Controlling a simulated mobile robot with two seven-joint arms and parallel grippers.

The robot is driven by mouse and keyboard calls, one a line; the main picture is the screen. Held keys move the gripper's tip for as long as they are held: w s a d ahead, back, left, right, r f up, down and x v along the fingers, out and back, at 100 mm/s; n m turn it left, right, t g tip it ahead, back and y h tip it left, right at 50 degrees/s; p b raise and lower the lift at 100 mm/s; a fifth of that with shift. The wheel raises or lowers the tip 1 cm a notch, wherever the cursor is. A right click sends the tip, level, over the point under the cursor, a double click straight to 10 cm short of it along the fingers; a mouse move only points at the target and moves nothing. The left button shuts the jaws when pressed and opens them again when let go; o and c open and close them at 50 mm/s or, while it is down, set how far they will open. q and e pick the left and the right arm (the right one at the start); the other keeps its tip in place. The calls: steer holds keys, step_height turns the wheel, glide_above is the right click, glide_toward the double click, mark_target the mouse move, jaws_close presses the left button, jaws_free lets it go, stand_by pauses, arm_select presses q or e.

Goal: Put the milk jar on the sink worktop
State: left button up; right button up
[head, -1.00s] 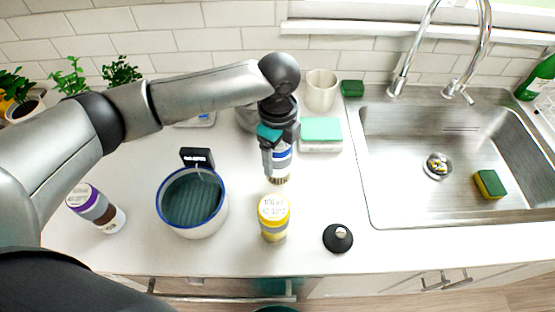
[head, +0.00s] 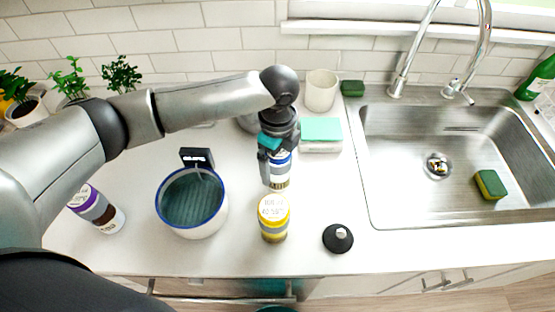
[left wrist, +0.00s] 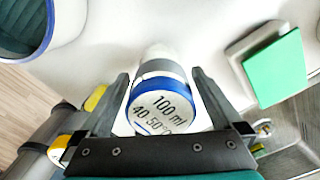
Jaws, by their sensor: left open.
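A white jar with a blue band (head: 281,171) stands on the worktop, partly hidden by my left gripper (head: 278,180). In the left wrist view, its lid (left wrist: 160,108) reads "100 ml" and lies between the two open fingers of my left gripper (left wrist: 161,88). The fingers are on either side of the jar; I cannot tell whether they touch it. No milk label is readable. My right gripper is not in view.
A blue-rimmed pot (head: 160,207) stands left of the gripper. A black round lid (head: 338,238) lies near the front edge. A green-topped box (head: 321,135) and cream cup (head: 321,90) stand behind right. The steel sink (head: 400,170) fills the right side, with a sponge (head: 490,184).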

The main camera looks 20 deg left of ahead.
arm_select(q)
step_height(320, 180, up, 12)
steer(key=shift+r+p, duration=0.2)
steer(key=shift+p, duration=0.3)
stand_by(0.4)
